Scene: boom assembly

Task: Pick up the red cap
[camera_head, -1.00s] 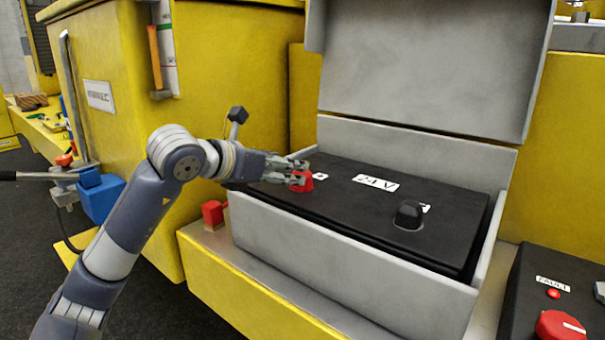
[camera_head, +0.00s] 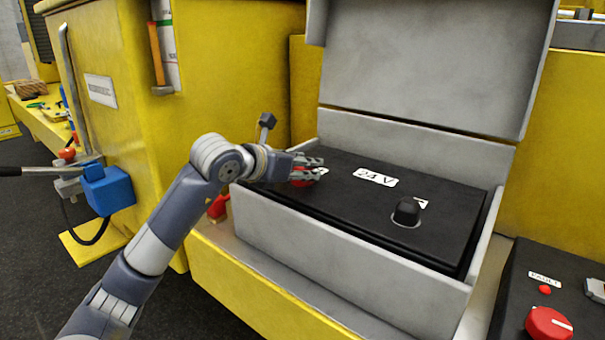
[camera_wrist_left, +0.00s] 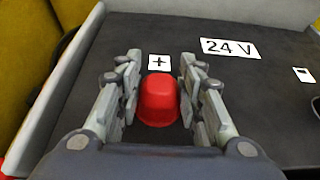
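The red cap (camera_wrist_left: 158,99) sits on the black battery top, just below the white "+" label, in the left wrist view. In the head view the red cap (camera_head: 301,181) is partly hidden behind my gripper fingers. My left gripper (camera_wrist_left: 160,92) is open, with one finger on each side of the cap and a gap showing at both sides. In the head view my left gripper (camera_head: 318,168) is at the battery's left end, at the cap. My right gripper is not in view.
The black battery (camera_head: 345,208) marked 24 V lies in a grey box (camera_head: 350,265) with a raised lid (camera_head: 425,60). A black terminal cap (camera_head: 407,211) stands farther right on it. A control panel with a red knob (camera_head: 548,323) is at lower right.

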